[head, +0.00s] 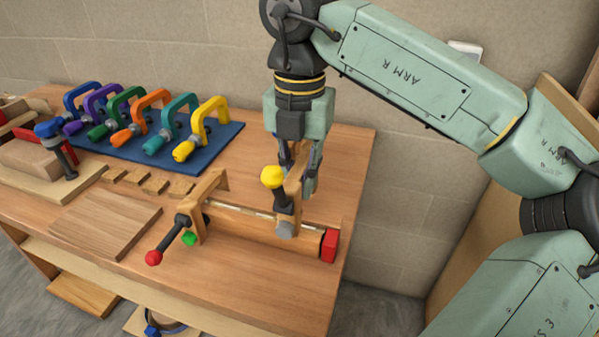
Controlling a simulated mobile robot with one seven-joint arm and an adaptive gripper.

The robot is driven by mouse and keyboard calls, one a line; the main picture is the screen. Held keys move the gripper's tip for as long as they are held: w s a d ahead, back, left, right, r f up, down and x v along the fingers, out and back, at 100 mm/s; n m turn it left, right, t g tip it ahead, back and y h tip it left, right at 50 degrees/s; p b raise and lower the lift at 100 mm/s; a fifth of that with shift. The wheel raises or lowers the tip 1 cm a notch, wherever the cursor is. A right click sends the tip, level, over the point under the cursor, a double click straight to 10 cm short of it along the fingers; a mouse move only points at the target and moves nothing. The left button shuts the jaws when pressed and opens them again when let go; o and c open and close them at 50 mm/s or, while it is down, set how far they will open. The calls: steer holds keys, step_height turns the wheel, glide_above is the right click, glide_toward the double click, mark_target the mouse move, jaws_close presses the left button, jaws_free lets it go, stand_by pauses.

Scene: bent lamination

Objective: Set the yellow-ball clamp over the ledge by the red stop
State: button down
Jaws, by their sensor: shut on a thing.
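The yellow-ball clamp (294,187) has a wooden frame, a yellow ball (272,177), a dark screw and a grey pad (286,230). My gripper (303,180) points down and is shut on the frame's upper part. The clamp is upright at the right part of the ledge (257,230), a little left of the red stop (329,245). The grey pad shows in front of the ledge's face. I cannot tell whether it touches. The frame's far side is hidden behind the ledge and my fingers.
A red-ball clamp (206,208) stands at the ledge's left end, beside a green piece (189,239). Several coloured clamps lie on a blue mat (215,142) at the back left. A flat board (104,222) and small wooden blocks (153,184) lie left of the ledge.

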steer(key=shift+f+b, duration=0.35)
steer(key=shift+f, duration=0.1)
stand_by(0.3)
steer(key=shift+f+b, duration=1.8)
steer(key=shift+f, duration=0.4)
steer(key=shift+f, duration=0.2)
steer(key=shift+f+b, duration=1.55)
steer(key=shift+f, duration=0.05)
steer(key=shift+s+f+b, duration=0.2)
steer(key=shift+f+b, duration=0.15)
steer(key=shift+f, duration=0.05)
steer(key=c, duration=1.5)
jaws_free()
steer(key=shift+w, duration=0.1)
steer(key=shift+o, duration=0.4)
steer(key=shift+a, duration=0.1)
steer(key=shift+r, duration=0.1)
